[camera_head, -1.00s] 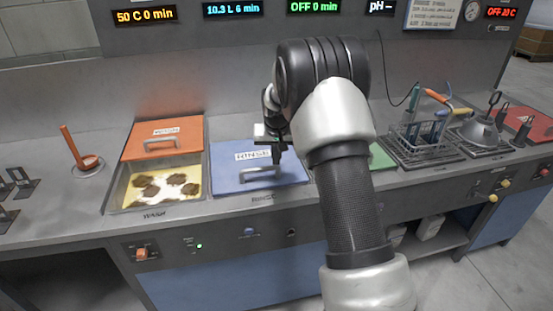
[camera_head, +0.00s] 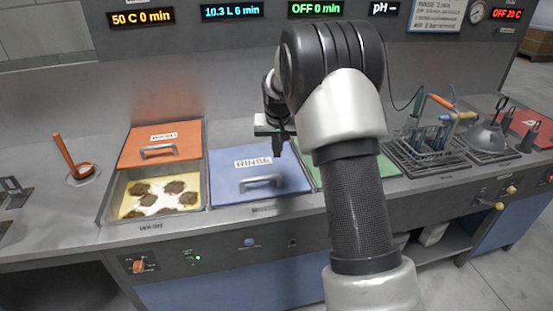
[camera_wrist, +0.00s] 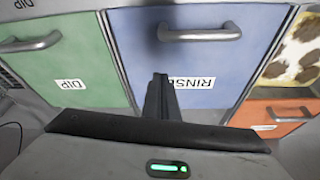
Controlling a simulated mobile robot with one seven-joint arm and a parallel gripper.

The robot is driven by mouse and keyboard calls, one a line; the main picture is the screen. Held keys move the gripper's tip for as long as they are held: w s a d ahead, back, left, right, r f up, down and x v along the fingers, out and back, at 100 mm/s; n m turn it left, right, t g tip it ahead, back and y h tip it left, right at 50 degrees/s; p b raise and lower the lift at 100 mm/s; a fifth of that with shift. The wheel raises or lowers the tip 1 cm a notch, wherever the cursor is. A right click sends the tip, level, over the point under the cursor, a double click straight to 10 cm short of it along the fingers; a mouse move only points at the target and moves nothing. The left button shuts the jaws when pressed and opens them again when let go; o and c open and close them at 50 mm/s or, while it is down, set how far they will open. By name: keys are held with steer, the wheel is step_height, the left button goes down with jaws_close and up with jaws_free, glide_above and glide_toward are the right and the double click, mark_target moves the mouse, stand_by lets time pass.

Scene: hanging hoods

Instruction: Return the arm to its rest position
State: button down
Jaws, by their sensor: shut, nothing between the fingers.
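My arm stretches over the counter from the lower right in the head view. My gripper (camera_head: 278,147) hangs above the back right part of the blue RINSE lid (camera_head: 232,187), fingers pointing down. In the wrist view its dark fingers (camera_wrist: 160,93) are together with nothing between them. The blue lid with its metal handle also shows there (camera_wrist: 205,75), beyond the fingers. The gripper seems apart from the lid and its handle. My arm hides part of the green DIP lid (camera_head: 382,163), which shows more fully in the wrist view (camera_wrist: 68,60).
The WASH tank (camera_head: 118,205) is partly open, its orange lid (camera_head: 185,134) pushed back, with a brown-spotted white item (camera_head: 160,193) inside. A rack (camera_head: 415,158) of tools and a funnel (camera_head: 485,138) stand at right. The control panel wall rises behind.

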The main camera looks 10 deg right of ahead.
steer(key=s+a+r+p, duration=0.1)
steer(key=s+r+p, duration=0.2)
steer(key=s+r, duration=0.7)
steer(key=s+a+r+p, duration=0.1)
steer(key=s+r+p, duration=0.1)
steer(key=s+r, duration=0.9)
steer(key=s+a+r+n+p, duration=0.1)
steer(key=s+r+p, duration=0.1)
steer(key=s, duration=0.8)
steer(key=s+a+r+n+t+p, duration=0.1)
steer(key=s+r+p, duration=0.1)
steer(key=s, duration=0.7)
steer(key=shift+s+r+t+y+p, duration=0.3)
steer(key=shift+s+r+y+p, duration=0.1)
steer(key=shift+r, duration=0.25)
steer(key=shift+w, duration=0.1)
